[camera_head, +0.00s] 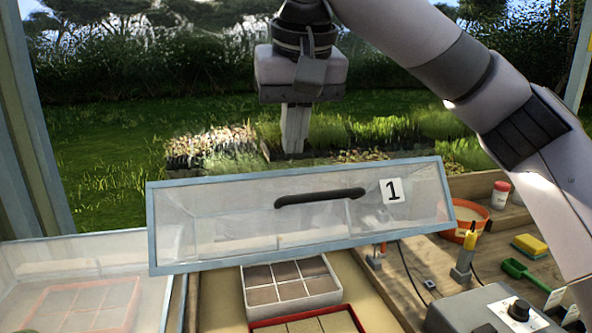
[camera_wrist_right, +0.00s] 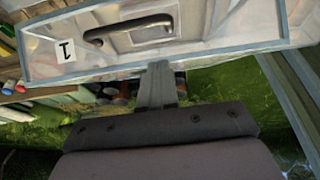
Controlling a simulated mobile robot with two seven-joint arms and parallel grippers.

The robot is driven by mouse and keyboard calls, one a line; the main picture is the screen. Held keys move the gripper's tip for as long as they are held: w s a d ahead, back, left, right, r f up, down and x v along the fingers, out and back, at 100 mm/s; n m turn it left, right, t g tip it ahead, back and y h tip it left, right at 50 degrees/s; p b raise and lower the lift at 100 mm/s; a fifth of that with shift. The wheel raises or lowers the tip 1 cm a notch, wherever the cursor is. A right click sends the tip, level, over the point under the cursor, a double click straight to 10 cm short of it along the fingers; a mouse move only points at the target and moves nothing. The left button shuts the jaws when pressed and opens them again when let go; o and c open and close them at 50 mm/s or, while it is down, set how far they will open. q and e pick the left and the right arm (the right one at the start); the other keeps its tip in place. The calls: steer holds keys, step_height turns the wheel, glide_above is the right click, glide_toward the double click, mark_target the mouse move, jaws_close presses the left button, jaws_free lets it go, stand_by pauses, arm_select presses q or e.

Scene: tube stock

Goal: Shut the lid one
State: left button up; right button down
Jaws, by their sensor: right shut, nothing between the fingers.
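The lid one (camera_head: 240,212) is a clear panel in a pale blue-grey frame with a dark bar handle (camera_head: 320,197) and a white label "1" (camera_head: 392,190). It stands tilted up, open, above the box with trays. It also shows in the right wrist view (camera_wrist_right: 200,40), with the handle and label upside down. My right gripper (camera_head: 293,148) points down behind the lid's upper edge, fingers together and empty. In the right wrist view its fingertips (camera_wrist_right: 158,70) are close to the frame's edge; I cannot tell whether they touch. My left gripper is not in view.
A second clear-covered box (camera_head: 70,280) stands at the left. A white compartment tray (camera_head: 290,290) and a red-rimmed tray (camera_head: 310,322) lie below the lid. On the right bench are an orange bowl (camera_head: 468,222), a yellow sponge (camera_head: 530,246), a green scoop (camera_head: 525,275) and a grey control box (camera_head: 490,310).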

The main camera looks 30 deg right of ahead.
mark_target(296, 173)
steer(key=shift+s+a+f, duration=0.1)
steer(key=shift+s+f, duration=0.1)
steer(key=shift+f, duration=0.65)
steer(key=shift+s+d+f, duration=0.1)
steer(key=shift+s+f, duration=0.05)
steer(key=shift+f, duration=0.7)
steer(key=shift+s+a+f, duration=0.1)
steer(key=shift+s+f, duration=0.1)
steer(key=shift+f, duration=0.65)
steer(key=shift+f, duration=0.1)
